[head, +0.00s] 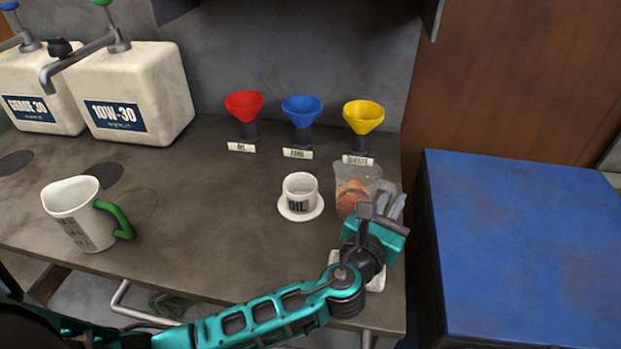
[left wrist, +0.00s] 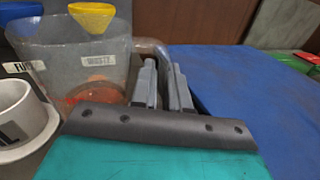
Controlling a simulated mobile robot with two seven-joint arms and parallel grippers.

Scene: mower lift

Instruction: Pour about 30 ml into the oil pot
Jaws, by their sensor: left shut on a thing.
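The oil pot (head: 299,185) is a small white cup labelled OIL, standing on a white saucer; part of it also shows in the left wrist view (left wrist: 15,105). Right of it is a clear jug (head: 343,177) with orange-red liquid low inside, looking about upright. My left gripper (head: 386,207) is at the jug's right side, shut on its handle; the fingers and the clear handle (left wrist: 150,46) show in the left wrist view. I cannot tell whether the jug touches the bench. My right gripper is not in view.
Red (head: 244,104), blue (head: 301,109) and yellow (head: 363,115) funnels stand behind. A white measuring jug with a green handle (head: 82,213) and a 10W-30 can (head: 140,85) are left. A blue cabinet (head: 530,230) stands right. A white item under my arm is mostly hidden.

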